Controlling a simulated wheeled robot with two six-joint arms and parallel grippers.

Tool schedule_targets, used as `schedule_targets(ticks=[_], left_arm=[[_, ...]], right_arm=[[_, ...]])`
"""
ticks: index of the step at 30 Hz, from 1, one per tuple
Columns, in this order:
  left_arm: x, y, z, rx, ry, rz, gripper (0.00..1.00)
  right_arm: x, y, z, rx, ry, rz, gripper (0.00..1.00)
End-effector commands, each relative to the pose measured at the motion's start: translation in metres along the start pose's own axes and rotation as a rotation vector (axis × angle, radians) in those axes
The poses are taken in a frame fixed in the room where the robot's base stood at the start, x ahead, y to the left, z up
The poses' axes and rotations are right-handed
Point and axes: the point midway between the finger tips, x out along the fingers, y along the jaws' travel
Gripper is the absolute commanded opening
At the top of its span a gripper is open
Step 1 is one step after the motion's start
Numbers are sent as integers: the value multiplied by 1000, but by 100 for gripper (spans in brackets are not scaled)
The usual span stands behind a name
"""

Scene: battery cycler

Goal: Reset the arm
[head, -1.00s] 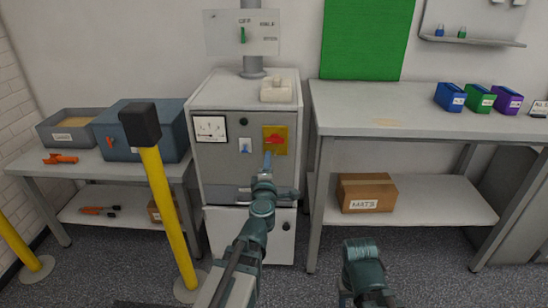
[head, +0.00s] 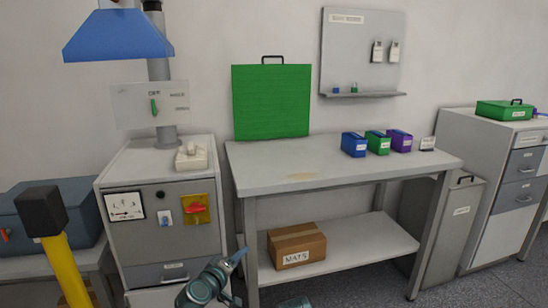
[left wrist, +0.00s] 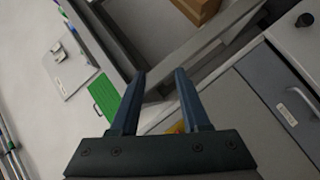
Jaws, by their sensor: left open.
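My left gripper (head: 236,262) is low in the head view, in front of the gap between the grey cycler cabinet (head: 165,245) and the workbench. In the left wrist view its two dark fingers (left wrist: 160,100) are apart with nothing between them. My right gripper is not visible.
A workbench (head: 270,160) stands right of the cabinet, with blue, green and purple boxes (head: 377,143) on top and a cardboard MATS box (head: 297,246) on its lower shelf. A yellow post with a black top (head: 43,212) stands at the left. A drawer cabinet (head: 490,200) is far right.

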Motion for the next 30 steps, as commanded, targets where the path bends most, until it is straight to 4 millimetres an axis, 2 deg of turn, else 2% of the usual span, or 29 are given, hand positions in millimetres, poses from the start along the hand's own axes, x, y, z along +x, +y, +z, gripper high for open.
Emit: schedule_targets(ticks=[1,3,6,11,17,18,21,30], left_arm=[[0,-10,25,90,-112,-48,46],[-7,-33,60,215,-277,-136,46],[-28,-70,94,358,-484,-280,46],[-72,-123,117,502,-731,-509,46],[-134,-168,117,599,-957,-792,46],[-144,-170,118,615,-992,-833,46],[-142,-154,144,677,-1037,-809,46],[-152,-120,204,843,-1163,-787,46]], right_arm=[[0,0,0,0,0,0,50],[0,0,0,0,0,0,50],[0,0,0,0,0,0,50],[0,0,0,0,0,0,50],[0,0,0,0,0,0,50],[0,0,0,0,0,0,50],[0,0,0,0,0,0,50],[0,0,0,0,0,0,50]])
